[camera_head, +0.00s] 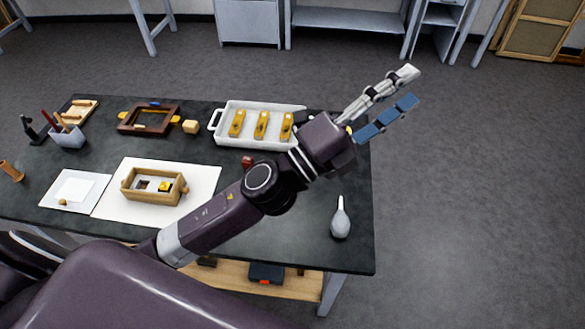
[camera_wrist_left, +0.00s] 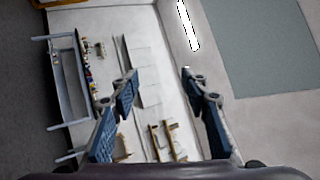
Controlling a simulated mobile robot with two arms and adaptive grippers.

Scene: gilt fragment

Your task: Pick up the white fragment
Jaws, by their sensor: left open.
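My left gripper (camera_head: 407,88) is open and empty, raised past the right end of the dark table, fingers pointing away from it. In the left wrist view its two blue-padded fingers (camera_wrist_left: 160,78) stand apart with nothing between them, facing the room's far side. A small wooden box (camera_head: 133,190) sits on a white sheet at the table's left-centre. Inside it lie a pale whitish piece (camera_head: 155,184) and a small golden piece (camera_head: 165,187). The whitish piece may be the white fragment; it is too small to tell. My left gripper is far from the box.
A white tray (camera_head: 214,121) with three golden pieces stands at the back. A dark wooden frame (camera_head: 134,124), a tool holder (camera_head: 68,137) and a white sheet (camera_head: 50,191) are left. A grey bulb blower (camera_head: 340,221) stands near the right edge. My left arm crosses the table.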

